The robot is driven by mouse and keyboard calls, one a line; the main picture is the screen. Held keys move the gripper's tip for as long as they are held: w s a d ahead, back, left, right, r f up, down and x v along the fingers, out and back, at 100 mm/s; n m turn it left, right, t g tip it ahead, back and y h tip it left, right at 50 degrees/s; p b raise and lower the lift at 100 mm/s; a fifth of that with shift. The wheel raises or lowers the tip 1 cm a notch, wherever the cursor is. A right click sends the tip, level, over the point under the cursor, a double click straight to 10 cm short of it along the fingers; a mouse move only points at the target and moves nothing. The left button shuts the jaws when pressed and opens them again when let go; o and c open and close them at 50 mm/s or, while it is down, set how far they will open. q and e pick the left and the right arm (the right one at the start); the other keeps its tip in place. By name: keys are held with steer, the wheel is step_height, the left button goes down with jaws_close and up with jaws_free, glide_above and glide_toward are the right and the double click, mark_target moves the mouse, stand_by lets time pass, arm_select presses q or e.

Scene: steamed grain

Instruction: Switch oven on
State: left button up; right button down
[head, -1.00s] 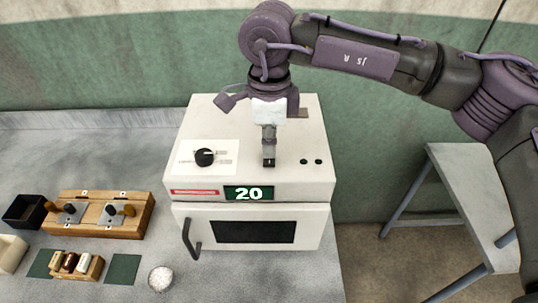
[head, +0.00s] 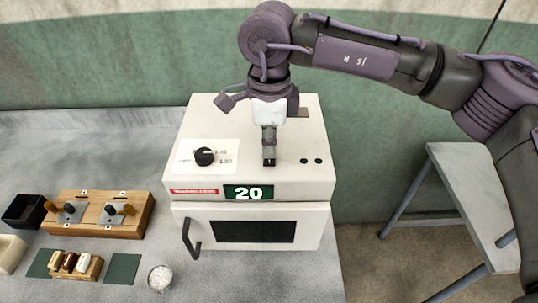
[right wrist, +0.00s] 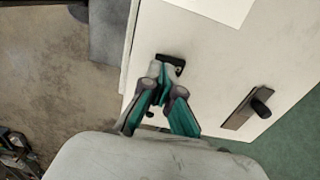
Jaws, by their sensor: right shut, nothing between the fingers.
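The oven (head: 185,185) is a white box on the bench with a lit display (head: 249,192) reading 20. A black round knob (head: 204,157) sits on a white label on its top. My right gripper (head: 268,161) points down over the oven top, shut and empty. In the right wrist view its fingertips (right wrist: 160,72) are at a small black switch-like part (right wrist: 173,63); I cannot tell whether they touch it. The gripper partly hides this part, and its on or off position is unclear. My left gripper is not in view.
The closed oven door has a dark handle (head: 190,238). A wooden rack (head: 145,215), green mats (head: 122,268) and a bowl of white grains (head: 160,278) stand left. A grey table (head: 470,190) is at right.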

mark_target(269, 161)
steer(key=shift+f+b, duration=0.9)
steer(key=shift+f, duration=0.1)
stand_by(0.3)
steer(key=shift+r+p, duration=1.55)
steer(key=shift+r, duration=2)
